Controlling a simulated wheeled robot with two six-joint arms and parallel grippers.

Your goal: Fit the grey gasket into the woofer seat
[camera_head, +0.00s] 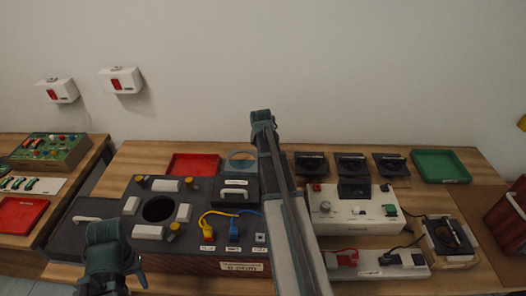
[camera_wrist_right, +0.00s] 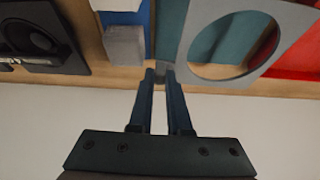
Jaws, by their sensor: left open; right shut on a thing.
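The grey gasket (camera_wrist_right: 262,58), a flat plate with a large round hole, shows in the right wrist view; it also shows in the head view (camera_head: 229,165). My right gripper (camera_wrist_right: 163,74) is shut on its near corner. In the head view the right forearm stands in front and its fingers are not clear. The woofer seat (camera_head: 158,208) is a dark round opening in the dark speaker cabinet, apart from the gasket. My left gripper (camera_head: 112,285) is open and empty in front of the cabinet, at lower left.
A red tray (camera_head: 193,164) lies left of the gasket. Several black drivers (camera_head: 350,164) and a green tray (camera_head: 440,166) lie to the right. White blocks, yellow knobs and blue and yellow cables (camera_head: 232,214) stand on the cabinet. A white box (camera_head: 352,212) stands right of my right arm.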

